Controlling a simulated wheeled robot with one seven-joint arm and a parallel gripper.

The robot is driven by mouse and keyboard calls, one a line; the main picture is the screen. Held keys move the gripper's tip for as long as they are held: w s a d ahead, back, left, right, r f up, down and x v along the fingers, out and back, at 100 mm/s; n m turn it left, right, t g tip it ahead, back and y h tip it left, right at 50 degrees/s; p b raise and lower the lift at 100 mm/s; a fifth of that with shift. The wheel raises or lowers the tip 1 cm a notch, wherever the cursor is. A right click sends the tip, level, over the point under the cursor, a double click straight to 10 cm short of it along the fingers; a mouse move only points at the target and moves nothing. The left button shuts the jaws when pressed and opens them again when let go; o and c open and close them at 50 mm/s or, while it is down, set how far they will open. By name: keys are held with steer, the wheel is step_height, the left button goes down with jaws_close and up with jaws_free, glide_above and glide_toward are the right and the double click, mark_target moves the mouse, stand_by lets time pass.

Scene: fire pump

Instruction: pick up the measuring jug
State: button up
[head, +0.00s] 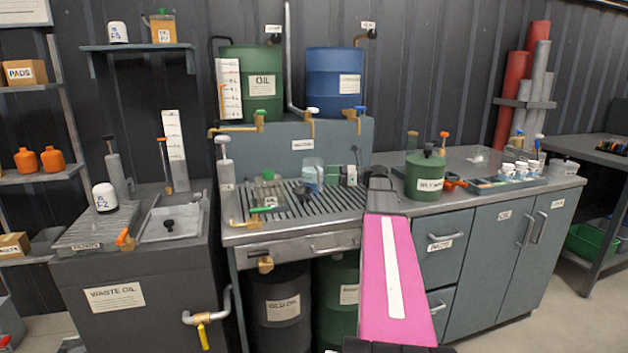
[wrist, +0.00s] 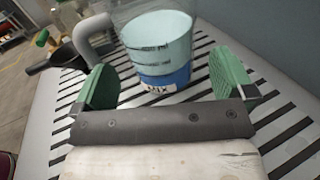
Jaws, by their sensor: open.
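The measuring jug (head: 312,174) is clear, with a blue lower band, and stands on the slatted drain grate (head: 290,205). In the wrist view the jug (wrist: 160,45) is upright, with pale liquid, dark marks, a "MIX" label and a grey handle at its left. My gripper (wrist: 163,82) is open, its green-padded fingers spread to the left and right of the jug's lower part. Space shows beside the jug, and the pads do not appear to touch it. How far the jug sits between them is unclear. In the head view my arm largely hides the fingers.
A green-lidded bottle (head: 268,190) stands left of the jug on the grate. A dark-handled item (wrist: 62,58) lies beyond the jug in the wrist view. A green can (head: 426,176) stands right of my arm. A back panel (head: 340,135) rises behind the grate.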

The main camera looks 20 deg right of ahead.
mark_target(316, 173)
steer(key=x, duration=0.5)
steer(key=shift+a+r, duration=0.25)
steer(key=shift+a, duration=0.1)
steer(key=shift+c, duration=0.3)
steer(key=c, duration=1.1)
